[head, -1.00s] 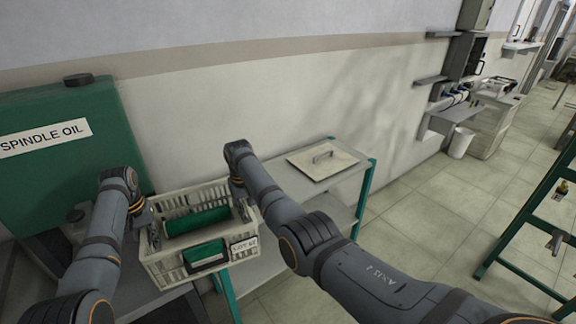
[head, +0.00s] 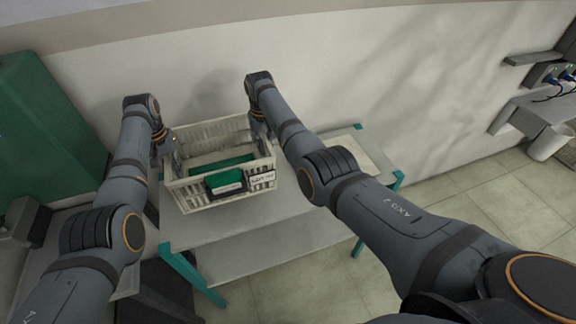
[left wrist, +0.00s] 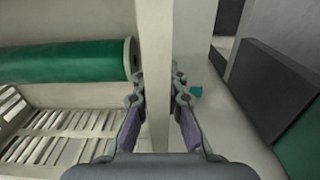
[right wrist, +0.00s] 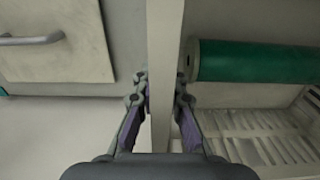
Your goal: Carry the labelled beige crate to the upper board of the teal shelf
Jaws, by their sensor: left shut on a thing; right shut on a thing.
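The beige crate (head: 195,197) with slatted walls and a label at its front right corner is in the middle left of the head view. It looks level. My left gripper (head: 166,152) is shut on its left wall, also seen in the left wrist view (left wrist: 158,95). My right gripper (head: 260,130) is shut on its right wall, also seen in the right wrist view (right wrist: 162,95). A green roll (left wrist: 65,64) lies inside. The crate is over the upper board (head: 215,229) of the teal-legged shelf; I cannot tell whether it touches.
A flat plate with a handle (right wrist: 50,40) lies on the board's right part, partly hidden by my right arm in the head view. The wall (head: 330,80) is close behind. A green tank (head: 45,130) stands at the left. The lower board (head: 270,250) looks bare.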

